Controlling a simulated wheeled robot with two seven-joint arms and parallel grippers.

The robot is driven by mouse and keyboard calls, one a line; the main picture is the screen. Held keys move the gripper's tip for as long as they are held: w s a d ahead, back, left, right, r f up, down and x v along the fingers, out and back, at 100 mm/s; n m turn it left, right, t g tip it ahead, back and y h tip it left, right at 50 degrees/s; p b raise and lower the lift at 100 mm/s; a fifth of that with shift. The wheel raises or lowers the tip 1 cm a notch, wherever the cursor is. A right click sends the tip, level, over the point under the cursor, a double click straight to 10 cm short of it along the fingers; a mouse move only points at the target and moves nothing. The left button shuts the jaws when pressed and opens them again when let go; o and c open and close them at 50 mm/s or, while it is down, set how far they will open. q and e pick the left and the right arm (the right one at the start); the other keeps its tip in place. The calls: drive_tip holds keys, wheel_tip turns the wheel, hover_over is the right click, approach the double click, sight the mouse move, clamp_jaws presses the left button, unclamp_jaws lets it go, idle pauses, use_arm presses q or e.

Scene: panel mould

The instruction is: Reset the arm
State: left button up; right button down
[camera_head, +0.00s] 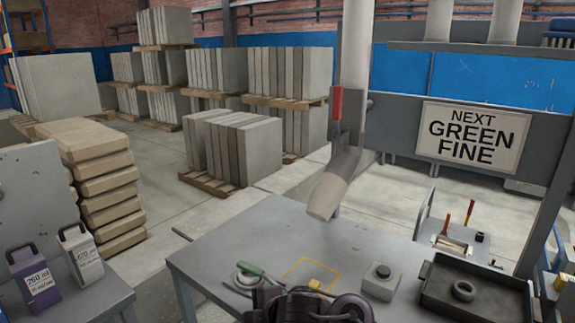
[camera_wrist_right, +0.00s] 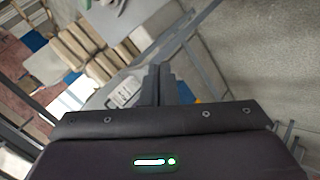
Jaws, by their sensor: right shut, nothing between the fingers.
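My right gripper (camera_wrist_right: 162,72) shows in the right wrist view with its two dark fingers together and nothing between them. It is in free air, with the floor and shelving blurred behind it. In the head view, dark parts of my own arm show at the bottom edge, over the front of the grey table (camera_head: 225,240). I cannot make out fingertips there. My left gripper is in neither view.
A spout (camera_head: 333,185) hangs above. Two jugs (camera_head: 34,280) (camera_head: 80,254) stand left.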

drive_tip(key=s+d+f+m+g+h, duration=0.2)
drive_tip(key=s+d+f+m+h, duration=0.15)
drive_tip(key=s+d+m, duration=0.8)
drive_tip(key=s+d+f+m+g+h, duration=0.1)
drive_tip(key=s+d+f+m+h, duration=0.25)
drive_tip(key=s+d+m, duration=0.75)
drive_tip(key=s+d+f+n+g, duration=0.1)
drive_tip(key=d+f, duration=0.1)
drive_tip(key=f, duration=1.2)
drive_tip(key=s+d+f+n, duration=0.2)
drive_tip(key=d+f, duration=0.1)
drive_tip(key=f, duration=1.2)
drive_tip(key=s+d+f+g, duration=0.1)
drive_tip(key=s+d+f, duration=0.2)
drive_tip(key=s+f, duration=1.6)
drive_tip(key=shift+s+f+g, duration=0.15)
drive_tip(key=shift+s+g, duration=0.15)
drive_tip(key=shift+s, duration=0.1)
